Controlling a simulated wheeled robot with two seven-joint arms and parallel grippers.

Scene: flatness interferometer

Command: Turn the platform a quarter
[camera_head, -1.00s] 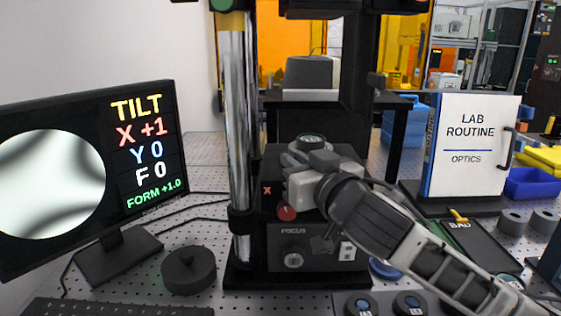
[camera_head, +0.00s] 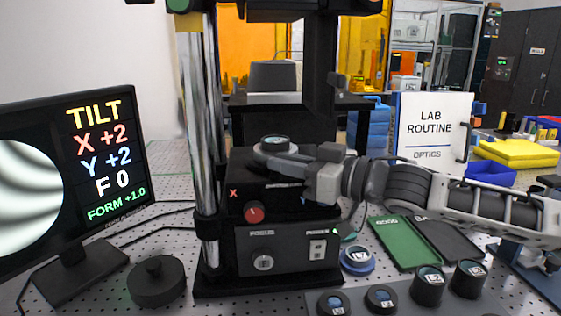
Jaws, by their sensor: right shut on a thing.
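My right gripper (camera_head: 292,160) comes in from the right at the level of the box top and is shut on the platform's right side. Its fingers partly hide the platform's edge, so its exact angle cannot be told. A red knob marked X (camera_head: 254,212) is on the box front; the Y mark beside it is partly covered by my gripper. My left gripper is not in view.
The monitor (camera_head: 105,165) reads X +2, Y +2, F 0. A chrome post (camera_head: 205,120) stands left of the box. A green tray (camera_head: 392,243), a dark tray (camera_head: 447,240), a blue-based optic (camera_head: 357,258) and several round parts lie at the right and front.

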